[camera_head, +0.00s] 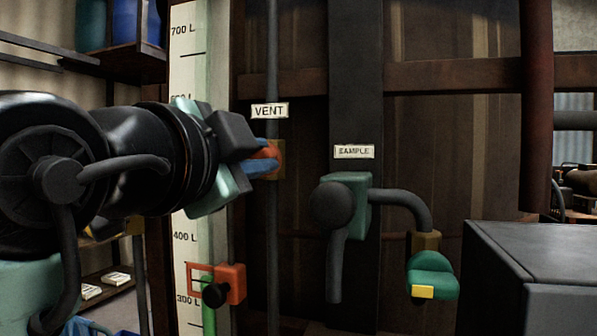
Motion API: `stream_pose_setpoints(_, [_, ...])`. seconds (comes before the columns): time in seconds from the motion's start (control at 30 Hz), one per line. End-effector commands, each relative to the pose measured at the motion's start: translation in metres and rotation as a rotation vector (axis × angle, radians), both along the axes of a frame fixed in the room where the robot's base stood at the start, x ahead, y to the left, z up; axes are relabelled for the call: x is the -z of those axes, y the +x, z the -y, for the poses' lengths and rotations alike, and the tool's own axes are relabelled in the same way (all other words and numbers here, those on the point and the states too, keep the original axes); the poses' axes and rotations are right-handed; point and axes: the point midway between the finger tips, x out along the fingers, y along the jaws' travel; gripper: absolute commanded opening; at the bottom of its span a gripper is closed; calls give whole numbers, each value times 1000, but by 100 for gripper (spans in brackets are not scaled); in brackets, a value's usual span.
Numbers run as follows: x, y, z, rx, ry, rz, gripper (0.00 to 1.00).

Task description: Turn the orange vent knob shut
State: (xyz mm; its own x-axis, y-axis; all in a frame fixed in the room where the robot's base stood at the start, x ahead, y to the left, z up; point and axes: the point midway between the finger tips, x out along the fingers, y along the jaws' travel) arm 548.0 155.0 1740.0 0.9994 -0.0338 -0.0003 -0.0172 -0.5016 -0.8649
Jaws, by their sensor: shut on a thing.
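The orange vent knob (268,155) sits on a small brass-coloured fitting just below the white VENT label (269,111), beside a thin dark vertical pipe. My arm reaches in from the left, and my gripper (262,160) is at the knob with its fingers closed on it. The fingers hide most of the knob; only a part of its orange surface shows. How far the knob is turned cannot be told.
A SAMPLE label (354,151) hangs over a green valve body (349,195) with a grey handle and a curved spout. A red-orange bracket (229,284) is on the level scale (188,210). A dark box (540,275) stands at lower right.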

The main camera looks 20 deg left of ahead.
Motion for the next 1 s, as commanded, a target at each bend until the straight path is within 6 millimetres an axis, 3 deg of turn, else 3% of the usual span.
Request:
stream_pose_setpoints(0.5, [5, 0, 2, 0, 412, 15, 0])
stream_pose_setpoints(1.0, [6, 0, 2, 2, 542, 19, 0])
